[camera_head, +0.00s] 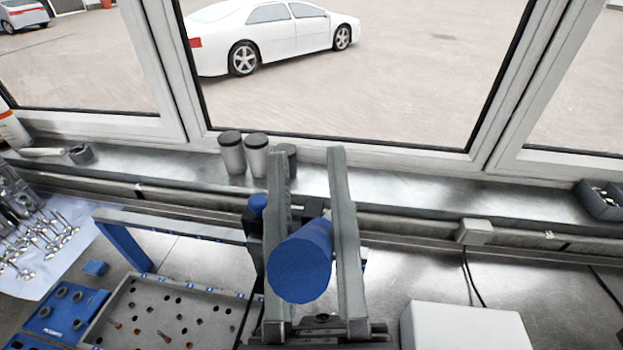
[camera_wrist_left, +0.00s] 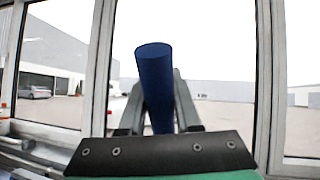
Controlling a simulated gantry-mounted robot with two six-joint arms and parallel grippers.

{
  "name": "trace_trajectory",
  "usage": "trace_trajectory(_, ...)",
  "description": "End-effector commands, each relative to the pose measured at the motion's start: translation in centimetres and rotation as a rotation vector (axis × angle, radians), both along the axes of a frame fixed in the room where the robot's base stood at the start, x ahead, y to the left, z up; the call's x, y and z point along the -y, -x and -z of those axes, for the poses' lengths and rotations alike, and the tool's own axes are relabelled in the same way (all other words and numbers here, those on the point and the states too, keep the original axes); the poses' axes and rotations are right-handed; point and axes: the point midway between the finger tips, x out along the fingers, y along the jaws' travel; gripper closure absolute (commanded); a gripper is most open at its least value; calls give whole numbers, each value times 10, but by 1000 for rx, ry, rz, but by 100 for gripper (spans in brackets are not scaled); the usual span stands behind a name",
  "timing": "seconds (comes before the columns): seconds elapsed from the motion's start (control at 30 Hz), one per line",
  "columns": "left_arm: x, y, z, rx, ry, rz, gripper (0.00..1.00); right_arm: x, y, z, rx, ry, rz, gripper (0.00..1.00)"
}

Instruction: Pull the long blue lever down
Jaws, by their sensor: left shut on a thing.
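The long blue lever (camera_head: 300,272) stands out in the middle of the head view, its round end facing the camera. My left gripper (camera_head: 306,158) has its two long grey fingers on either side of the lever, shut on it. In the left wrist view the lever (camera_wrist_left: 156,85) rises upright between the grey fingers, above a dark plate with screws. The lever's base and pivot are hidden behind the gripper. My right gripper is not in view.
A blue and grey frame (camera_head: 130,252) stands left of the lever, behind a grey tray with holes (camera_head: 128,292). Several cups, including this one (camera_head: 232,155), line the window sill behind. A white box (camera_head: 462,326) sits at the lower right. The bench between lever and box is mostly clear.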

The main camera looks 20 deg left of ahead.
Motion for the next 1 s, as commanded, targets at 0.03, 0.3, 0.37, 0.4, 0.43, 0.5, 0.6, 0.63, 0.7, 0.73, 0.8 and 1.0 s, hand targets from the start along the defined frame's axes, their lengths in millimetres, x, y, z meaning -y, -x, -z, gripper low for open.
trace_trajectory(0.03, 0, 1, -1, 3, 1, -1, 100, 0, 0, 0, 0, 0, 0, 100)
trace_trajectory(0.3, 0, 0, -1, 2, 0, 0, 50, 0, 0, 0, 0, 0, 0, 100)
trace_trajectory(0.37, 0, 0, -1, 1, 0, 0, 39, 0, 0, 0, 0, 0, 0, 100)
trace_trajectory(0.4, 0, 0, -1, 1, 0, 0, 38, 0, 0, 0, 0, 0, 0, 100)
trace_trajectory(0.43, 0, 0, -1, 1, 0, 0, 38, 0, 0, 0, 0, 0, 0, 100)
trace_trajectory(0.5, 0, 0, -1, 0, 0, 0, 38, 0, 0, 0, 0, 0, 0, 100)
trace_trajectory(0.6, 0, 0, 0, 0, 0, 0, 38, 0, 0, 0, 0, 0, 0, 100)
trace_trajectory(0.63, 0, 0, 0, -1, 0, 0, 38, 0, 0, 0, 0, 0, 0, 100)
trace_trajectory(0.7, 0, 0, 0, -1, 0, 0, 38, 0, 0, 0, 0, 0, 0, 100)
trace_trajectory(0.73, 0, 0, 0, -1, 0, 0, 38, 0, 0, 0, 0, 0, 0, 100)
trace_trajectory(0.8, 0, 0, 0, -1, 0, 0, 38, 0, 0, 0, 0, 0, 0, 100)
trace_trajectory(1.0, 6, 11, 11, -3, -2, 3, 38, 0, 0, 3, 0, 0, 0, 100)
